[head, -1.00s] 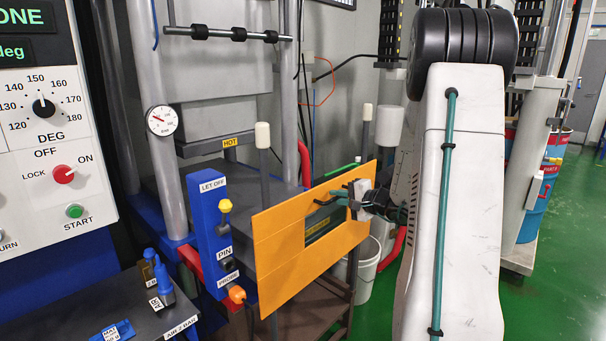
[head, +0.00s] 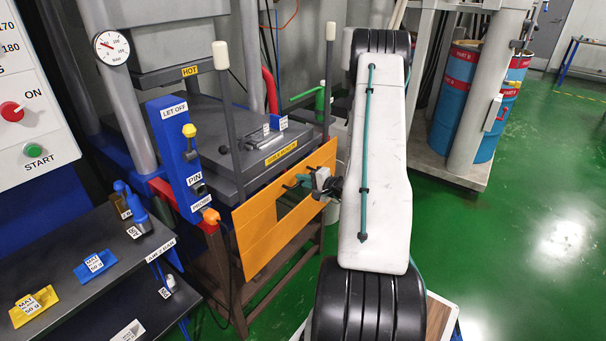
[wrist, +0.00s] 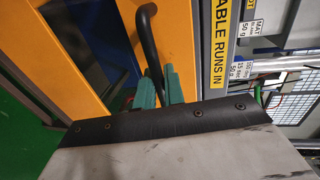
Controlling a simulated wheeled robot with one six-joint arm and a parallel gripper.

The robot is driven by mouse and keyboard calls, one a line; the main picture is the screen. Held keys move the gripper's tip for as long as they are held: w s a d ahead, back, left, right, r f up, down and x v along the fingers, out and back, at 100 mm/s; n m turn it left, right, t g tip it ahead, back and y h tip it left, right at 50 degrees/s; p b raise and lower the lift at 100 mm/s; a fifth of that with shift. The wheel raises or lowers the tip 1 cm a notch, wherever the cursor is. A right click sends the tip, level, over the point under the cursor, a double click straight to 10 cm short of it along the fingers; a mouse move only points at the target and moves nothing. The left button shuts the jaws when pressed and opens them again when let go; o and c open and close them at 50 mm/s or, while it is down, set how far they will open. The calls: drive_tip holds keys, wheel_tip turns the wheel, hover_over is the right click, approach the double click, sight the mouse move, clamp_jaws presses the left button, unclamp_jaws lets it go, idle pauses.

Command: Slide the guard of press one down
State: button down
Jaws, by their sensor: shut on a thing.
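The guard (head: 255,243) is an orange panel with a cut-out window, hanging across the press front between two dark posts with white caps (head: 222,55). Its upper edge is below the press table's yellow label (head: 281,153). The wrist view shows the orange guard (wrist: 60,40) close up, with a curved black handle (wrist: 147,40) on it. My gripper (head: 304,182) is at the guard's right part. Its teal fingers (wrist: 159,88) are shut on the handle's lower end; the exact contact is partly hidden by the wrist.
The dark press table (head: 205,125) lies behind the guard, under a HOT label. A blue post with a yellow knob (head: 189,130) and an orange knob (head: 211,216) stands left of the guard. A shelf (head: 60,260) with blue and yellow pieces is at lower left. Green floor is open at right.

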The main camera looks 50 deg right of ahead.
drive_tip(key=shift+a+f, duration=0.1)
drive_tip(key=shift+f, duration=0.25)
drive_tip(key=c, duration=1.6)
unclamp_jaws()
drive_tip(key=shift+c, duration=0.2)
drive_tip(key=shift+s+r, duration=0.1)
drive_tip(key=s+r, duration=0.1)
drive_tip(key=s, duration=0.6)
drive_tip(key=shift+s+r, duration=0.25)
